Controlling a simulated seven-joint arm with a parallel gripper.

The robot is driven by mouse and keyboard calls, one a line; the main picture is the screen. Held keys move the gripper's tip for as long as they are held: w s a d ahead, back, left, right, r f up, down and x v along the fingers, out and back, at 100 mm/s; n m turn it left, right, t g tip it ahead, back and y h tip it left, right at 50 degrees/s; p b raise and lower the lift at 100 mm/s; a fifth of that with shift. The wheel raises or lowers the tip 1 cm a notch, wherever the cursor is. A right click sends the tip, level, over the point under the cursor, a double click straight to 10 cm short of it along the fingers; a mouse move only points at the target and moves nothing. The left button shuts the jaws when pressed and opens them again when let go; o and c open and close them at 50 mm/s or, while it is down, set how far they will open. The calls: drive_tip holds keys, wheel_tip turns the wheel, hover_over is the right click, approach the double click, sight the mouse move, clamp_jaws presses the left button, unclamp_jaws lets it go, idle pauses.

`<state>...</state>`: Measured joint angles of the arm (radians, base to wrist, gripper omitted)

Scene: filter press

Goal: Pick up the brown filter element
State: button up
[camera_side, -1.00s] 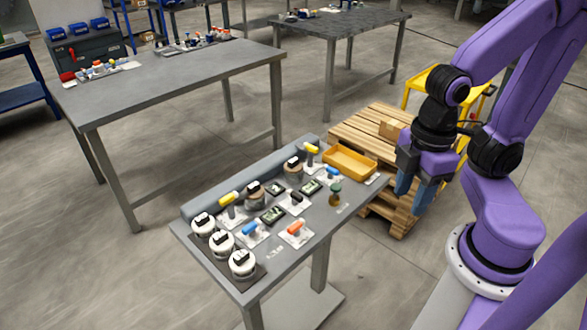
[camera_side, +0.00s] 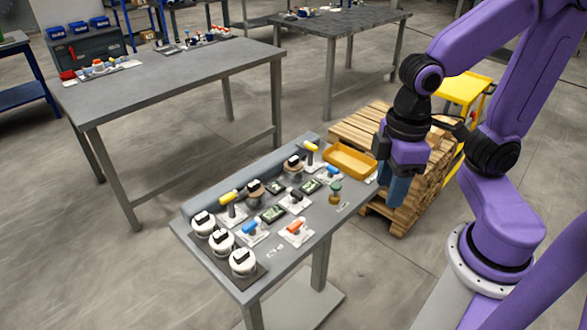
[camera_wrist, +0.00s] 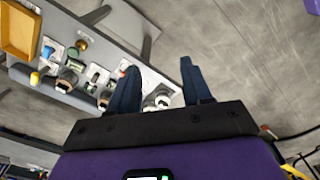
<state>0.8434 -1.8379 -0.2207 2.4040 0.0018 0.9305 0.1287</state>
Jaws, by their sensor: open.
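Two brownish cylinders with black tops stand on the grey bench in the side view: one brown filter element (camera_side: 255,192) near the middle and another (camera_side: 294,169) nearer the yellow tray. I cannot tell which the task means. In the wrist view, one brown cylinder (camera_wrist: 66,82) shows at the left, and the other is partly hidden by the left finger. My gripper (camera_side: 397,195) is open and empty, beyond the bench's right edge, apart from both elements. Its two blue fingers also show in the wrist view (camera_wrist: 158,68), spread apart.
Three white cylinders (camera_side: 221,243) stand at the bench's left end. Yellow, blue and orange handles, green boards and a brass fitting with a green top (camera_side: 335,195) crowd the bench (camera_side: 275,272). A yellow tray (camera_side: 350,161) sits at its far right end. A wooden pallet (camera_side: 360,125) is behind.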

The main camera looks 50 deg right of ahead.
drive_tip(key=w+a+r+m, duration=0.1)
drive_tip(key=w+a+m, duration=0.1)
drive_tip(key=w+m, duration=0.8)
drive_tip(key=m, duration=1.8)
hover_over(293, 159)
drive_tip(key=d, duration=0.1)
wheel_tip(293, 159, down, 5)
wheel_tip(293, 159, down, 11)
drive_tip(key=shift+r, duration=0.1)
drive_tip(key=shift+a+f, duration=0.2)
drive_tip(key=shift+f, duration=1.45)
drive_tip(key=shift+a+f, duration=0.2)
drive_tip(key=shift+f, duration=1.4)
clamp_jaws()
